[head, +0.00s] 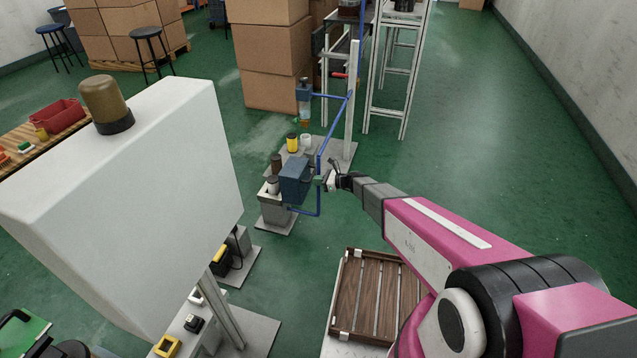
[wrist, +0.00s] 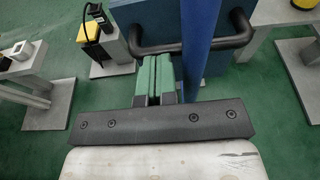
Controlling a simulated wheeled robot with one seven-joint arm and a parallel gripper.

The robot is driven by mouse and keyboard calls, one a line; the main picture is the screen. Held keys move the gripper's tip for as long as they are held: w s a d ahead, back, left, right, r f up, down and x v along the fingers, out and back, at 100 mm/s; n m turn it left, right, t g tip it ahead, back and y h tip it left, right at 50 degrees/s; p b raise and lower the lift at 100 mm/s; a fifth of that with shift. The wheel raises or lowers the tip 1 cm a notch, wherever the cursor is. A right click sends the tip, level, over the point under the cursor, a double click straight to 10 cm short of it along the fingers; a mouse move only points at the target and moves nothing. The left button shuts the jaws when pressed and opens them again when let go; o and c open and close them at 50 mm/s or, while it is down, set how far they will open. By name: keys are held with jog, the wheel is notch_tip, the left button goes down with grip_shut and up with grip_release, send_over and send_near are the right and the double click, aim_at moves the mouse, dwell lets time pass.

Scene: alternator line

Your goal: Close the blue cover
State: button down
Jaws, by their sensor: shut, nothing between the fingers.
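The blue cover (head: 295,180) is a dark blue, box-like piece above a grey stand in the middle of the head view. In the wrist view the dark blue panel (wrist: 163,18) fills the top middle, with a black bar handle (wrist: 163,49) across it. My gripper (head: 323,182) is just right of the cover in the head view. In the wrist view my gripper (wrist: 157,57) has its green finger pads together and empty, with their tips close to the handle's left part. I cannot tell whether they touch it.
A blue upright bar (wrist: 203,45) passes close in front of the handle, right of my fingers. A blue pipe frame (head: 333,130) rises by a pale post (head: 353,100). A large white cabinet (head: 130,200) stands left. Green floor (head: 490,150) is clear on the right.

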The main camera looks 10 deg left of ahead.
jog(key=shift+a+r, duration=0.9)
jog(key=shift+a, duration=0.05)
jog(key=w+f+v, duration=0.1)
jog(key=v, duration=1.2)
jog(key=h, duration=0.2)
send_near(295, 178)
jog(key=x, duration=0.7)
jog(key=shift+a+f, duration=0.1)
jog(key=shift+a, duration=0.1)
